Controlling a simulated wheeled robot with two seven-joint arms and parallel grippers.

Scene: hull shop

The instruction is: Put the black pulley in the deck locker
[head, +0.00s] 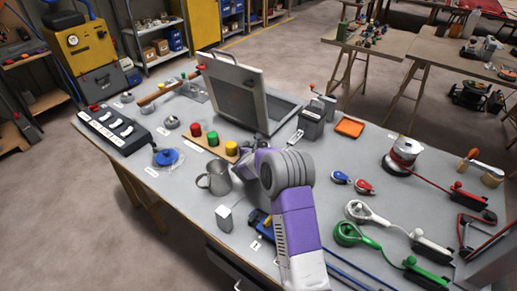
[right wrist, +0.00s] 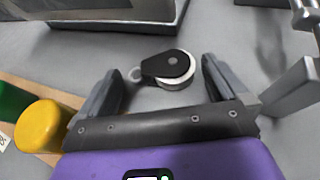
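The black pulley (right wrist: 165,66), with a pale wheel and a ring at one end, lies on the grey bench top in the right wrist view. My right gripper (right wrist: 160,80) is open, with its two fingers apart and the pulley just ahead, between the line of the fingertips. Nothing is held. In the head view the right gripper (head: 254,150) is low over the bench and the pulley cannot be made out there. The deck locker (head: 234,90) seems to be the grey box with its lid raised; its near edge also shows in the right wrist view (right wrist: 120,24). My left gripper is not in view.
Red, green and yellow knobs on a wooden strip (head: 205,145) stand left of the right gripper. A metal mug (head: 217,180) stands nearby. A grey canister (head: 312,122) and an orange tray (head: 350,127) are to the right. Blue and red pulleys (head: 364,187) lie further right.

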